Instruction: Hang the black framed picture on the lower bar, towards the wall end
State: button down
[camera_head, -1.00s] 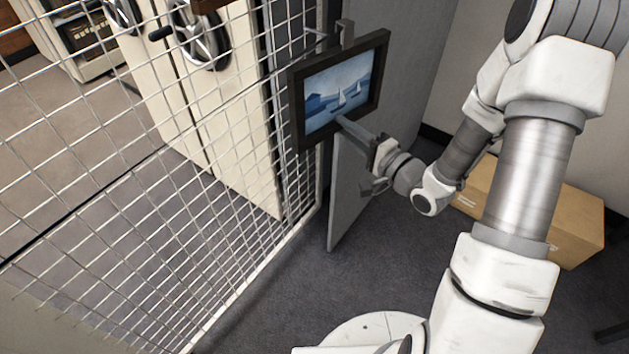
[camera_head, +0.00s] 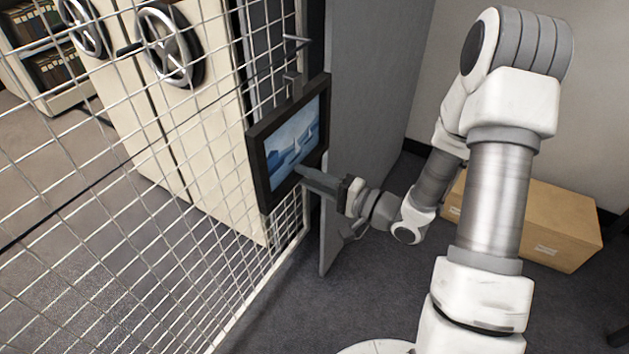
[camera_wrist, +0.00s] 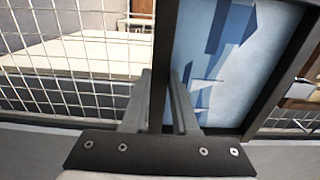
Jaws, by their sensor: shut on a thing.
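The black framed picture (camera_head: 290,148) shows a blue scene with pale sails. It hangs in the air, close in front of the wire mesh, with a grey hanger piece (camera_head: 292,86) on its top edge. My gripper (camera_head: 303,172) is shut on the frame's near lower edge. In the wrist view, the fingers (camera_wrist: 166,105) stand either side of the black frame bar, with the blue picture (camera_wrist: 225,60) to the right. A thin rod end (camera_head: 296,39) juts from the mesh above the picture. I cannot tell which bar is the lower one, or whether the hanger touches any bar.
The white wire mesh (camera_head: 120,200) fills the left, with cream cabinets (camera_head: 195,110) and handwheels behind it. A grey upright panel (camera_head: 365,85) stands just right of the picture. A cardboard box (camera_head: 555,225) lies on the floor at right. Dark carpet between is clear.

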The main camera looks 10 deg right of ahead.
jog(key=shift+b+x, duration=0.5)
jog(key=shift+x, duration=2.75)
jog(key=shift+w+a, duration=0.15)
jog(key=shift+a, duration=0.05)
jog(key=shift+w+a, duration=0.45)
jog(key=shift+a, duration=0.1)
jog(key=shift+w+a, duration=0.2)
jog(key=shift+a, duration=0.1)
jog(key=shift+x, duration=1.15)
jog(key=shift+w+a+r+p, duration=0.3)
jog(key=shift+w+a+p, duration=0.1)
jog(key=shift+w+a, duration=0.1)
jog(key=shift+f, duration=0.2)
